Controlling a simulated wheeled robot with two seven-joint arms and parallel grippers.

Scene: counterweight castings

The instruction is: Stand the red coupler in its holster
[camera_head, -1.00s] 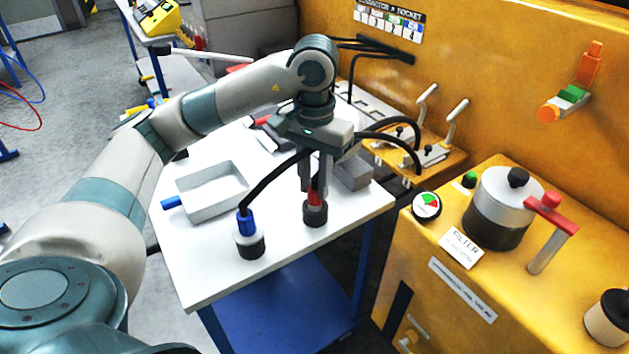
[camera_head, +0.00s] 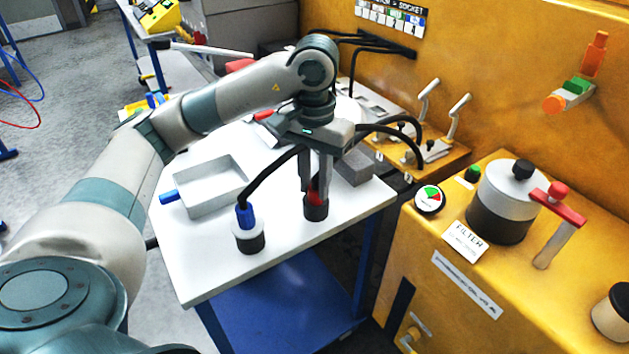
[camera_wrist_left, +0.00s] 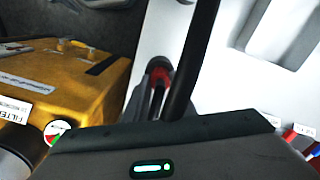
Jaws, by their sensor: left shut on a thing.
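The red coupler (camera_head: 314,188) is in the jaws of my left gripper (camera_head: 316,186), which is shut on it. The coupler stands about upright with its lower end at the dark holster (camera_head: 316,208) on the white table. The fingers hide part of it, so I cannot tell how deep it sits. In the left wrist view, red parts of the coupler (camera_wrist_left: 160,76) show beside a black hose (camera_wrist_left: 193,65). The blue coupler (camera_head: 245,215) stands in a second holster (camera_head: 249,240) to the left. My right gripper is not in view.
A grey tray with a blue handle (camera_head: 212,207) lies left on the white table (camera_head: 200,270). A grey block (camera_head: 354,168) stands behind the gripper. The yellow machine (camera_head: 400,240) with a filter housing (camera_head: 500,200) is to the right. Black hoses arch near the wrist.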

